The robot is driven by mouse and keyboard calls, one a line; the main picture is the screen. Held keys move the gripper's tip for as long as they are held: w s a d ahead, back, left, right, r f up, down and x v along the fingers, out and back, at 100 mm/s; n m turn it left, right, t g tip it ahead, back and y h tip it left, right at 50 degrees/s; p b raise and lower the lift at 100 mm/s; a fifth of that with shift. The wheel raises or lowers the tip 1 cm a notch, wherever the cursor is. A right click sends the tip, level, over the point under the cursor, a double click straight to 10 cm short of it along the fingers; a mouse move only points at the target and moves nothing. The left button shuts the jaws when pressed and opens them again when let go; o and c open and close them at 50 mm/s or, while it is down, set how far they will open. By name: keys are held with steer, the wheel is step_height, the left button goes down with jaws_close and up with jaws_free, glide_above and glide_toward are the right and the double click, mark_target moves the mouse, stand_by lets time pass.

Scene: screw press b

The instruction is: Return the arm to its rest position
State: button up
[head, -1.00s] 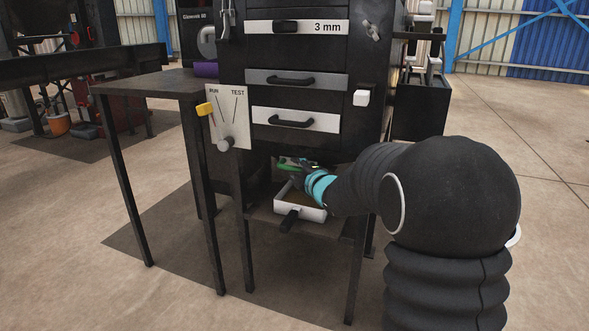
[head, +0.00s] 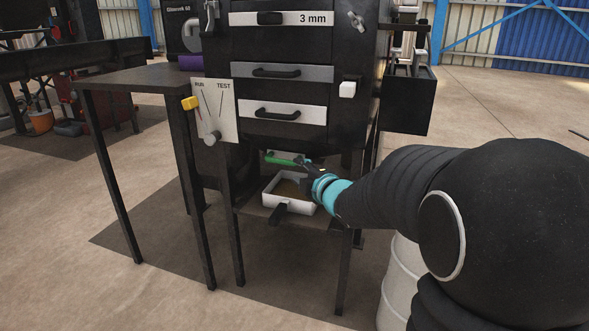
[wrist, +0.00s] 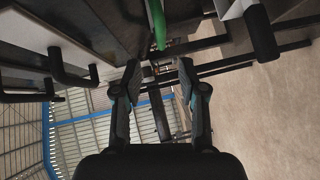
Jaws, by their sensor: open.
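My gripper (head: 306,165) is at the end of my outstretched black arm, under the press body and just above the back right of the white tray. The teal wrist band shows behind it. In the wrist view my gripper (wrist: 157,75) has its two fingers apart with nothing held between them. A green bar (head: 281,160) lies just left of the fingertips in the head view; in the wrist view the green bar (wrist: 157,22) is beyond the fingers. I cannot tell whether they touch.
The white tray (head: 272,205) with a dark front handle sits on a low shelf between dark legs. Above are drawers with black handles (head: 277,114) and a RUN/TEST panel (head: 226,118). A dark side table (head: 135,77) stands left. A white drum (head: 398,283) stands beside my arm.

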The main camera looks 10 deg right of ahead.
steer(key=s+d+f+m+g+h, duration=0.3)
steer(key=d+f+m+h, duration=0.15)
steer(key=f+m, duration=0.3)
steer(key=s+d+f+m+g+h+p, duration=0.1)
steer(key=s+d+f+m+g+h, duration=0.15)
steer(key=s+m+g, duration=0.5)
steer(key=s+a+r+m+g+y+p, duration=0.1)
steer(key=s+a+r+m+p, duration=0.15)
steer(key=s, duration=0.75)
steer(key=s+a+r+m+g+y+p, duration=0.1)
steer(key=s+a+r+m+p, duration=0.15)
steer(key=s, duration=0.75)
steer(key=s+a+r+t+p, duration=0.1)
steer(key=s+r, duration=0.1)
steer(key=r, duration=0.2)
steer(key=s+a+r+n+t+y+p, duration=0.1)
steer(key=s+a+r+p, duration=0.1)
steer(key=s+r, duration=0.1)
steer(key=shift+a+r, duration=0.25)
steer(key=shift+r, duration=0.1)
